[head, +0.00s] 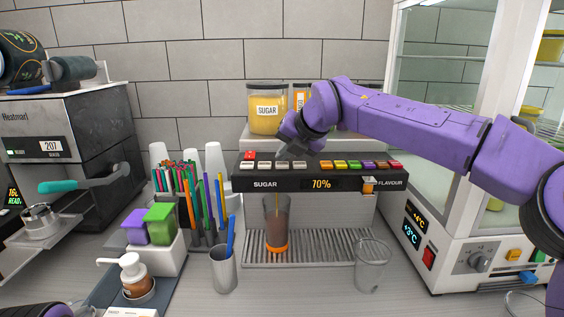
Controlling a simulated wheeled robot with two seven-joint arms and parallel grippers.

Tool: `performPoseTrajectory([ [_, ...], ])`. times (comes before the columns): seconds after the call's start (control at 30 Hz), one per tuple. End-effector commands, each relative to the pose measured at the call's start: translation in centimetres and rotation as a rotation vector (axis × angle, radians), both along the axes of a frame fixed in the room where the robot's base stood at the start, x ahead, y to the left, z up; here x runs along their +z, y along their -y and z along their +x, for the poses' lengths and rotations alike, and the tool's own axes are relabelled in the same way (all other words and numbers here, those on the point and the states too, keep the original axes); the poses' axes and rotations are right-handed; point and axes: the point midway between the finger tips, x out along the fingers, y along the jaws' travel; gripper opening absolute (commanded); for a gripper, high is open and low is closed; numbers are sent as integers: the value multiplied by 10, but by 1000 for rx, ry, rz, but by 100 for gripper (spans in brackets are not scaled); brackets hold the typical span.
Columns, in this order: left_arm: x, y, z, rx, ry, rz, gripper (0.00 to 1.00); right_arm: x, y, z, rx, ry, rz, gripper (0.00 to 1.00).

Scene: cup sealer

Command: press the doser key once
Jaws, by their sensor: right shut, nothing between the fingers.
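The doser (243,183) is a dark bar with a row of keys on top, a "SUGAR" label, a display reading 70% and a "FLAVOUR" label. White-grey keys sit on its left half, with a red key (250,155) behind them; coloured keys (354,165) sit on its right half. My right gripper (283,155) is shut and empty, pointing down at the grey keys; whether it touches one I cannot tell. A clear cup (277,230) with brown drink and an orange base stands under the doser, with a thin amber stream above the drink. My left gripper is out of view.
An empty clear cup (372,268) stands at the drip tray's (318,240) front right. A metal cup (224,272) with blue straws, a pump bottle (134,275) and straw holders are at left. A glass-fronted cabinet (455,225) stands at right, a sugar jar (267,108) behind.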

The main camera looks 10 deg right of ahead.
Motion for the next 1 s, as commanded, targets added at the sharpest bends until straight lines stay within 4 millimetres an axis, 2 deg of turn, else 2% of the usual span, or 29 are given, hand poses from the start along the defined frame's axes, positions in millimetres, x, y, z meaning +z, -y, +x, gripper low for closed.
performPoseTrajectory([
  [0.1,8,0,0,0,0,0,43,9,0,0,0,0,1,0],
  [0.47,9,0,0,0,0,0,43,11,0,0,0,0,1,0],
  [1.0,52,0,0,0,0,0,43,61,0,0,-1,1,2,0],
])
